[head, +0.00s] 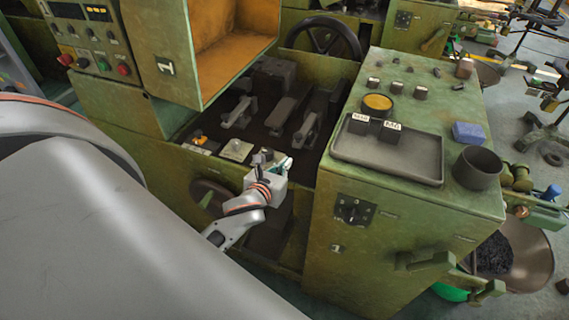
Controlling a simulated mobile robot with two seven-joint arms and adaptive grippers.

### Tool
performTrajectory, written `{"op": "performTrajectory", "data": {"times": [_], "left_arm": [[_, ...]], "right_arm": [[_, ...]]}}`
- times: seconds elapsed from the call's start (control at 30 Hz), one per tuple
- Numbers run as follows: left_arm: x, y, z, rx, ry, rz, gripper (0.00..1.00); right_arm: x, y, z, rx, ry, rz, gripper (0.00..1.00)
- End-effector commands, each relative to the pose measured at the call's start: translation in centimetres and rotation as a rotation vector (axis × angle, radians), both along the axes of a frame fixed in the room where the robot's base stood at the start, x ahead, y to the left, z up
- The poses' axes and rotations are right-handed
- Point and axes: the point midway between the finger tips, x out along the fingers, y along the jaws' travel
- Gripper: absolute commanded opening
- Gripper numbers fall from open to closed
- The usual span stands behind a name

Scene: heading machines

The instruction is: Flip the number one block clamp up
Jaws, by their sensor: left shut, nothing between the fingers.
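Grey block clamps stand in the dark machine bed: a left one (238,113), a middle one (285,111) and a right one (307,130). Each looks like a lever lying low. I cannot read which carries the number one. My left gripper (272,160) is in front of the bed, below and nearer than the clamps. It is shut and empty, with its fingers pointing toward the bed. It looks apart from the clamps, though its fingertips are small in view. My right gripper is not in view.
An open green cabinet door (165,68) with an orange inside overhangs the bed at the left. A handwheel (325,38) stands behind. At the right, a green console holds a dark tray (390,155), a black cup (477,167) and a blue block (468,132).

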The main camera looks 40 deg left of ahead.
Motion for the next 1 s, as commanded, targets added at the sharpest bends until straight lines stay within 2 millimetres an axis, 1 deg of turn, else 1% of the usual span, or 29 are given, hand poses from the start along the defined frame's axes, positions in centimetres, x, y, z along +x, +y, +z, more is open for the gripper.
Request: {"op": "performTrajectory", "data": {"times": [0.03, 0.2, 0.4, 0.57, 1.0], "left_arm": [[1.0, 0.3, -0.3, -0.002, -0.001, 0.003, 0.00], [3.6, 0.8, -1.3, -0.003, -0.001, 0.002, 0.00], [5.7, 1.4, -2.1, -0.001, 0.001, 0.001, 0.00], [6.3, 1.5, -2.3, -0.002, 0.001, 0.001, 0.00], [6.4, 1.5, -2.1, -0.002, 0.006, 0.000, 0.00]], "right_arm": [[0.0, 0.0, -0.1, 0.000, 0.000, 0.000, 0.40], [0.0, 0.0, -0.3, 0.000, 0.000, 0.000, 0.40], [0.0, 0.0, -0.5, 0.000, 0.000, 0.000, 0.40], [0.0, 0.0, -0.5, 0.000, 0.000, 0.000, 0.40], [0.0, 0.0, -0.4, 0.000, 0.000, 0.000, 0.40]]}}
